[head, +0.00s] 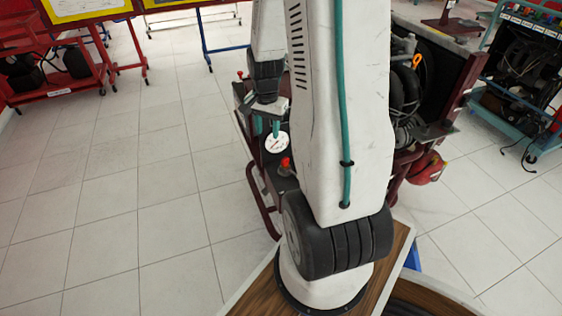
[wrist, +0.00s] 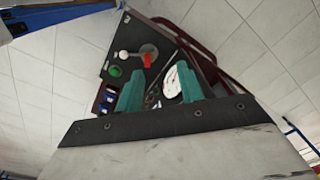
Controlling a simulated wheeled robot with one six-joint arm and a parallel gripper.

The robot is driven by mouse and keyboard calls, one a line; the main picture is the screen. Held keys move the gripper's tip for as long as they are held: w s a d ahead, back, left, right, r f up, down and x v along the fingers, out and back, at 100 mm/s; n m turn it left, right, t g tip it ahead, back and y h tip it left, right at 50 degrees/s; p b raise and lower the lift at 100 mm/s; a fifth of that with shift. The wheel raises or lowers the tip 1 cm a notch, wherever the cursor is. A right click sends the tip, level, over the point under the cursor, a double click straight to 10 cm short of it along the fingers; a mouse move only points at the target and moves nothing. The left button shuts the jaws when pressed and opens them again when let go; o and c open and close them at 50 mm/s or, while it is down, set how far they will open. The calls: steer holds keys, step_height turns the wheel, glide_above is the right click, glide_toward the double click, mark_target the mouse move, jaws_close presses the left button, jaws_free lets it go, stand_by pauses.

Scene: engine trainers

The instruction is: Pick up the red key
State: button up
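The red key (wrist: 147,60) sits on a dark control panel in the wrist view, on a round grey base. A red piece that looks like the same key (head: 285,163) shows in the head view, left of my arm. My gripper (wrist: 158,70) is open, with two teal fingers apart and nothing between them that I can see gripped. The key appears just beyond the gap between the fingertips, nearer the left finger. In the head view my gripper (head: 276,128) hangs over the panel, above and left of the key; part of it is hidden.
A white round gauge (head: 277,142) lies close below my gripper; it also shows beside the right finger in the wrist view (wrist: 172,84). A white knob (wrist: 123,56) and green button (wrist: 114,71) neighbour the key. The tiled floor (head: 120,210) at left is clear.

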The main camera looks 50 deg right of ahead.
mark_target(285, 159)
steer(key=d+f+m, duration=0.1)
steer(key=f, duration=0.1)
steer(key=s+d+f+m, duration=0.1)
steer(key=d+f, duration=0.1)
steer(key=f, duration=0.1)
steer(key=s+d+f+m, duration=0.1)
steer(key=d+f, duration=0.1)
steer(key=f, duration=0.1)
steer(key=shift+s+d, duration=0.1)
steer(key=shift+d, duration=0.15)
steer(key=f, duration=0.7)
steer(key=shift+s+f, duration=0.25)
steer(key=shift+f, duration=0.15)
jaws_close()
